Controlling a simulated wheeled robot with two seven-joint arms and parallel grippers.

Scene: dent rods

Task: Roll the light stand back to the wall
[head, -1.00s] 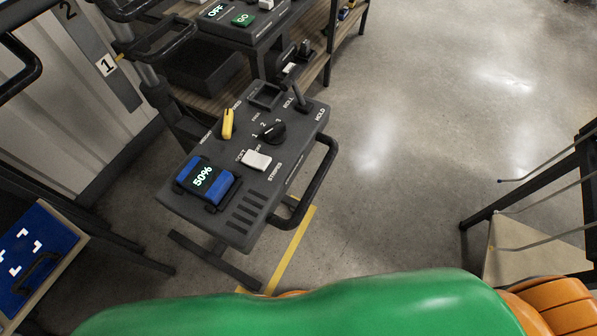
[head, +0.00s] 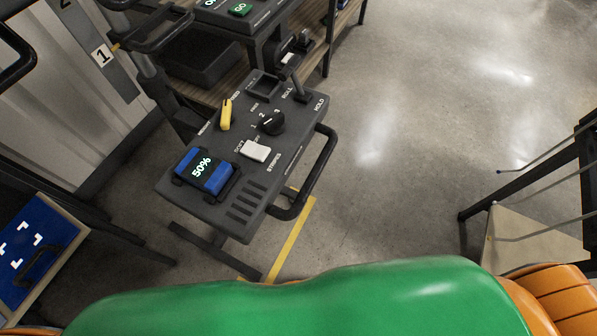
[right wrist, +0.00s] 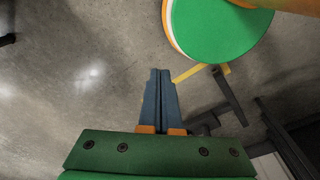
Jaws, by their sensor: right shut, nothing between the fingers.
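The light stand (head: 240,160) is a dark grey control box on a black base, left of centre in the head view. It has a lit 50% display (head: 202,168), a black dial (head: 271,123), a white switch (head: 255,150), a yellow lever (head: 225,115) and a black lever (head: 297,90) by the ROLL and HOLD labels. I cannot tell that lever's setting. A black handle (head: 325,165) curves along its right side. My right gripper (right wrist: 160,72) is shut and empty in the right wrist view, over bare floor. My left gripper is out of view.
A yellow floor line (head: 291,240) runs beside the stand's base. A wooden shelf unit (head: 318,75) stands behind, a corrugated wall (head: 40,105) at left. A blue panel (head: 28,250) is lower left, a black-framed rack (head: 525,180) at right. Floor (head: 400,150) between is clear.

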